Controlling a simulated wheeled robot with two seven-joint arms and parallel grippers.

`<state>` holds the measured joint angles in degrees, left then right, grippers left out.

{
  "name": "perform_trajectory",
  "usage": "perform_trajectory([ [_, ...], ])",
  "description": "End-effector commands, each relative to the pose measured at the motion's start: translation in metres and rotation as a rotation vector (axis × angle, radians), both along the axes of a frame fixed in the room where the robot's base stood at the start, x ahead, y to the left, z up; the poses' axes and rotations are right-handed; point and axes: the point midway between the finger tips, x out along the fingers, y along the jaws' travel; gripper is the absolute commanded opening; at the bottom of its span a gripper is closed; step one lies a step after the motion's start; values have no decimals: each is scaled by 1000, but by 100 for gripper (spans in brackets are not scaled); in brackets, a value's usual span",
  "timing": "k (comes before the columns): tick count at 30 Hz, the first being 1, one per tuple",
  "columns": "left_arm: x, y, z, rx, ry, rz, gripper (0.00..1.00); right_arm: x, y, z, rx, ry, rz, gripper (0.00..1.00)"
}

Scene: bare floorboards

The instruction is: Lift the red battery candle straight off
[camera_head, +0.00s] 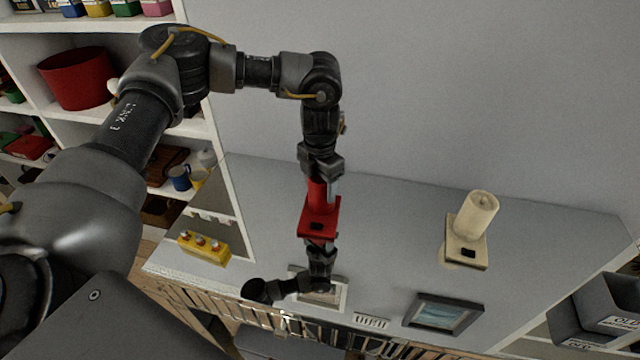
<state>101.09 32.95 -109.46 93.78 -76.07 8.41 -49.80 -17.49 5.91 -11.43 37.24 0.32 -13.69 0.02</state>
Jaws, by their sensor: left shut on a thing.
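The red battery candle (318,194) stands upright on a square red base (320,220) with a dark switch, over the grey surface (385,225). My left gripper (320,178) points down from above and is shut on the upper part of the candle, hiding its top. I cannot tell whether the base touches the surface or is apart from it.
A cream candle (478,215) on a square base stands to the right. A dark picture frame (443,313) lies in front of it. A yellow block with several knobs (203,247) is at the left. Shelves with a red pot (77,79) rise at the far left.

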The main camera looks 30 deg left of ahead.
Motion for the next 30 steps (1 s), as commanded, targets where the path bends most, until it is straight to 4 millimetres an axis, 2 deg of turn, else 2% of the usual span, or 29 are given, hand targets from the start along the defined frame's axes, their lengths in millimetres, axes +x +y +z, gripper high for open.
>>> perform_trajectory([
  [30,0,0,28,0,-1,0,35,0,-4,24,-4,0,1,36],
])
